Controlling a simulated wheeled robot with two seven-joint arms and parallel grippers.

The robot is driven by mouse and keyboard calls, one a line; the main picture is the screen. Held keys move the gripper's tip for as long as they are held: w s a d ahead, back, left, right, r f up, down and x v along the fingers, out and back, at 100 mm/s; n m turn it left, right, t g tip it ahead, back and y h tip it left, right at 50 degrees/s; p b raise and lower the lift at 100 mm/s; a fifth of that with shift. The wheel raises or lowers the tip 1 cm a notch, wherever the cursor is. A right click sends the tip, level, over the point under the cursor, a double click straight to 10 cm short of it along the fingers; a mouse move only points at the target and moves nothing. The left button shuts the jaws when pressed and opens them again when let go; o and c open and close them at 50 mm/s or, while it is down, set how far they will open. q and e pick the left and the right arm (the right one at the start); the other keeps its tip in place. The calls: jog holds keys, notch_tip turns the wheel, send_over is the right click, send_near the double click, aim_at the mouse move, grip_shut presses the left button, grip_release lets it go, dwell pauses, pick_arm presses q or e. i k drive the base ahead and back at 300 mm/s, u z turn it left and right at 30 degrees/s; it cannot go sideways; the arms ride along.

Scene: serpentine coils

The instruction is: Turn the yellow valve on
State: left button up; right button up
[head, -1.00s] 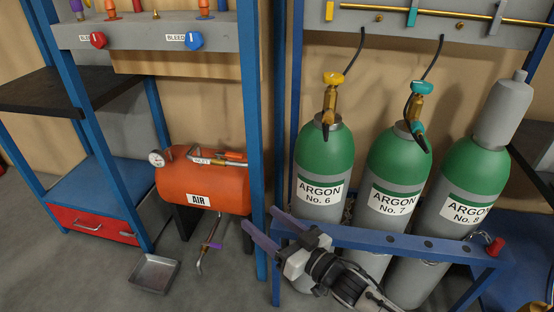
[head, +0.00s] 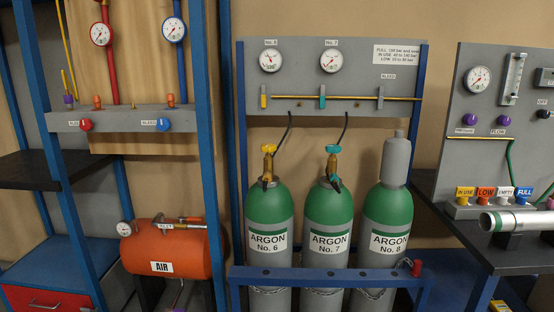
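A yellow valve handwheel (head: 269,148) sits on a brass valve on top of the green and grey cylinder "ARGON No. 6" (head: 268,212). A teal valve handwheel (head: 333,149) tops the "ARGON No. 7" cylinder (head: 328,210). The "ARGON No. 8" cylinder (head: 388,212) has a grey cap (head: 396,160). On the grey panel above is a yellow lever (head: 263,97) under the No. 6 gauge (head: 270,60). Neither of my grippers shows in the head view.
A blue rail (head: 330,279) crosses in front of the cylinders. A dark bench (head: 480,250) with a silver tube (head: 515,220) and coloured tags stands at the right. An orange air tank (head: 165,248) and a blue post (head: 210,150) are at the left.

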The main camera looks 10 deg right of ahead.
aim_at(269, 148)
jog(key=z, duration=1.1)
jog(key=k, duration=0.15)
jog(key=u, duration=2.05)
jog(key=i, duration=0.9)
jog(key=z, duration=0.2)
